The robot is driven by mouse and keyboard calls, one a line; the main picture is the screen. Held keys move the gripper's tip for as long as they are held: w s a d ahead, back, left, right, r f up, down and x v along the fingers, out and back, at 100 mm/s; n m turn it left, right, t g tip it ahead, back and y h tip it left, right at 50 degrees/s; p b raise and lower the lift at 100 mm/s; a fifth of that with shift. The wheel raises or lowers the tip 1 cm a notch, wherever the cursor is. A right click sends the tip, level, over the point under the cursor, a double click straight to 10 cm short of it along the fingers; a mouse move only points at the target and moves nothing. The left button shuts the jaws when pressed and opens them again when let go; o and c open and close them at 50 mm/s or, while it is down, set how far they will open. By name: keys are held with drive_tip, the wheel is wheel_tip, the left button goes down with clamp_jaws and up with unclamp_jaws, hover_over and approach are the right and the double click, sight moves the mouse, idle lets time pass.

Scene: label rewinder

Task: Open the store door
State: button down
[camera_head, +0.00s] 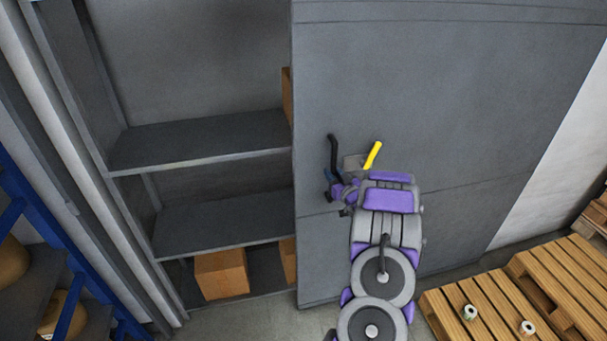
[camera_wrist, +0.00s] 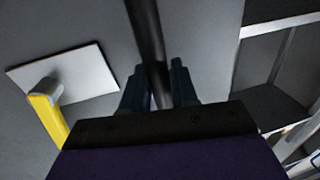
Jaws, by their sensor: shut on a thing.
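The store door (camera_head: 450,90) is a large grey panel, and open shelving shows to the left of its edge. A black bar handle (camera_head: 333,152) stands on the door near that edge. It also shows in the wrist view as a dark bar (camera_wrist: 146,35). My gripper (camera_head: 336,190) is shut on the handle's lower part. In the wrist view its two dark fingers (camera_wrist: 159,80) sit on either side of the bar. A yellow lever (camera_head: 373,154) on a pale plate (camera_wrist: 85,75) is just right of the handle in the head view.
Grey shelves (camera_head: 200,142) hold cardboard boxes (camera_head: 221,274) inside the store. A blue rack (camera_head: 40,215) stands at the left. Wooden pallets (camera_head: 490,300) with small rolls lie at the lower right. Some bare floor (camera_head: 245,320) shows below the shelves.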

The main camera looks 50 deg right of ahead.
sight(341, 163)
drive_tip(key=s+d, duration=0.1)
drive_tip(key=d+p, duration=0.1)
drive_tip(key=d, duration=0.1)
drive_tip(key=s+d, duration=0.1)
drive_tip(key=shift+s+d+r, duration=0.15)
drive_tip(key=shift+s+r, duration=0.1)
drive_tip(key=shift+s, duration=0.05)
drive_tip(key=shift+r, duration=0.1)
drive_tip(key=c, duration=1.2)
unclamp_jaws()
drive_tip(key=shift+c, duration=0.2)
drive_tip(key=shift+o, duration=1)
drive_tip(key=shift+s+d+f, duration=0.1)
drive_tip(key=shift+d+f, duration=0.2)
drive_tip(key=shift+d, duration=0.05)
drive_tip(key=shift+a, duration=0.2)
drive_tip(key=shift+s, duration=0.15)
drive_tip(key=v, duration=1.7)
drive_tip(key=shift+p, duration=0.45)
